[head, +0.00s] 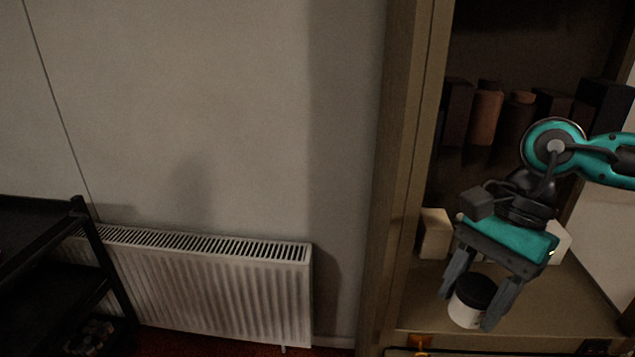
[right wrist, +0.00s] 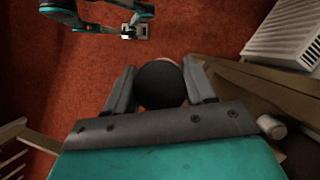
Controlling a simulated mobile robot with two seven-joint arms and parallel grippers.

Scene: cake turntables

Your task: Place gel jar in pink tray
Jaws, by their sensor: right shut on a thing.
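The gel jar (head: 466,312) looks like a white tub with a black lid. It is upright between the fingers of my right gripper (head: 468,308), which is shut on it, in front of the wooden cabinet. In the right wrist view its round black lid (right wrist: 160,85) sits between both fingers, over the red floor. The pink tray does not show in either view. A teal arm part of mine shows at the top left of the right wrist view, too small to read its jaws. My left gripper does not show in the head view.
The open cabinet (head: 397,180) holds brown and dark containers (head: 486,115) at the back and a pale block (head: 435,233) lower down. A white radiator (head: 210,290) is on the wall. A black shelf rack (head: 80,215) stands at the left edge.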

